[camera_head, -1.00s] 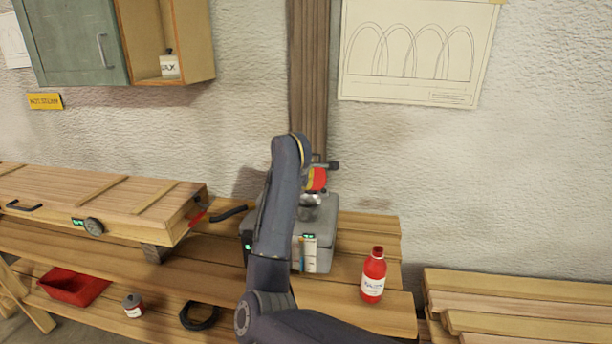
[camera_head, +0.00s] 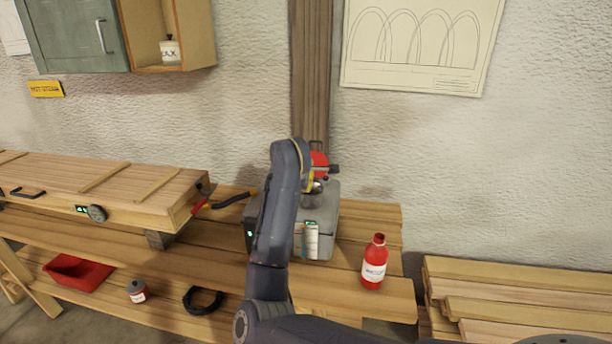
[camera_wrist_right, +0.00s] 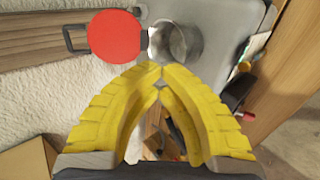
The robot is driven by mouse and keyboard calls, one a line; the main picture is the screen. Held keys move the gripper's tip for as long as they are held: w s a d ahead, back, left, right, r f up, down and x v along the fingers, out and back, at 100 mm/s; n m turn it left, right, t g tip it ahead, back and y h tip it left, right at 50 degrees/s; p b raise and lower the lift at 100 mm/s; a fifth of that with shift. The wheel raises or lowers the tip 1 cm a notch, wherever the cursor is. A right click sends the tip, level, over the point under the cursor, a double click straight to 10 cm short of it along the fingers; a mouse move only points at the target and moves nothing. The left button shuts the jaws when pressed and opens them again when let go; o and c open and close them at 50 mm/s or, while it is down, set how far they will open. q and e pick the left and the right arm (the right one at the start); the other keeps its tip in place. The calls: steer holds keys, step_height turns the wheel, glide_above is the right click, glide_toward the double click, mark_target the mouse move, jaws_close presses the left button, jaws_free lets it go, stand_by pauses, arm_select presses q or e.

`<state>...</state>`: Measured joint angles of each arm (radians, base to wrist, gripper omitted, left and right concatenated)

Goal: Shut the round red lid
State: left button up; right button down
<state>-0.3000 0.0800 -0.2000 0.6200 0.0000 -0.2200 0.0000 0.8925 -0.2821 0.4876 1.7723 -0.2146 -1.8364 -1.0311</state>
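The round red lid (camera_head: 319,160) stands open, tipped up at the back of the grey box (camera_head: 328,207). In the right wrist view the lid (camera_wrist_right: 113,37) shows as a red disc with a dark handle (camera_wrist_right: 74,38) on its far side. It lies beside the round metal neck (camera_wrist_right: 178,43), which is uncovered. My right gripper (camera_wrist_right: 157,72) has its yellow fingertips together with nothing seen between them. In the picture, the tips are just below the lid and neck; I cannot tell whether they touch. In the head view my arm hides most of this gripper. My left gripper is not in view.
A red bottle (camera_head: 375,262) stands on the bench right of the box. A long wooden chest (camera_head: 105,190) and a black-ended red lever (camera_head: 215,202) are to the left. Planks (camera_head: 520,295) are stacked at the right. A wooden post (camera_head: 311,75) rises behind the box.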

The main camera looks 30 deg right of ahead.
steer(key=shift+s+a+f, duration=0.1)
steer(key=shift+s+f, duration=0.05)
steer(key=shift+f, duration=0.15)
steer(key=shift+s+a+f, duration=0.2)
steer(key=shift+f, duration=0.6)
steer(key=shift+s+a+f, duration=0.2)
steer(key=shift+f, duration=0.6)
steer(key=c, duration=1.2)
jaws_free()
steer(key=shift+o, duration=0.2)
steer(key=shift+r, duration=0.1)
